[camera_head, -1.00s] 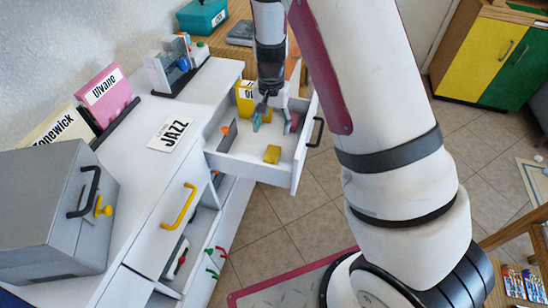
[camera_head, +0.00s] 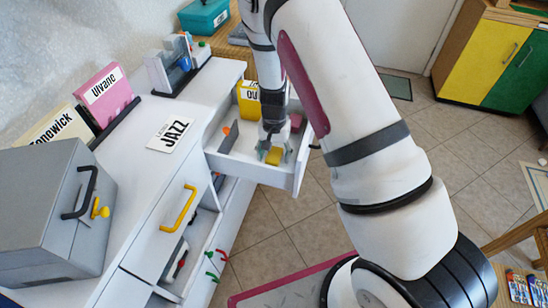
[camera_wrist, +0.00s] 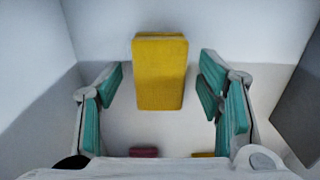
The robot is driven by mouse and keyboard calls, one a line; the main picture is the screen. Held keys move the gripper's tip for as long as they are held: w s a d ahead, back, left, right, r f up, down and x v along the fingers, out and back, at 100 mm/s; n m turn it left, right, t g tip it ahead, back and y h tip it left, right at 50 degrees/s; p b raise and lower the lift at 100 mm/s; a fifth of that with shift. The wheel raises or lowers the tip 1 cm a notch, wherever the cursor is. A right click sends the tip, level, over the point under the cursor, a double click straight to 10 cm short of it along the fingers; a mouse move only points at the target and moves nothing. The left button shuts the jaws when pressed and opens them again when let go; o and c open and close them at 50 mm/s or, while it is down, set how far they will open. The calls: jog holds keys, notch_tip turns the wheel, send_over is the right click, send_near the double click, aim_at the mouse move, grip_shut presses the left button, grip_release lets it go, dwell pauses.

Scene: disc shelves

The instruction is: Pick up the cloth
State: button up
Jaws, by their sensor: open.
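A yellow folded piece (camera_head: 273,158), which looks like the cloth, lies on the floor of the open white drawer (camera_head: 250,171). In the wrist view the yellow piece (camera_wrist: 160,72) is a flat rounded block between my two teal-padded fingers. My gripper (camera_wrist: 162,88) is open, with a gap on both sides of the piece. In the head view my gripper (camera_head: 274,151) points down into the drawer at the yellow piece and partly covers it. Whether the fingers reach down to its level is hard to tell.
A pink object (camera_head: 296,122) and a yellow box (camera_head: 248,98) are also in the drawer, behind my gripper. A grey divider (camera_head: 229,138) stands to the left. The drawer walls are close around my fingers. A JAZZ card (camera_head: 170,134) lies on the white top.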

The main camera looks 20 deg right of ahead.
aim_at(274, 155)
jog(key=c, duration=1.1)
jog(key=shift+c, duration=0.2)
jog(key=shift+r, duration=0.1)
notch_tip(274, 155, up, 10)
jog(key=p, duration=0.1)
jog(key=o, duration=0.4)
jog(key=c, duration=0.4)
jog(key=shift+s, duration=0.15)
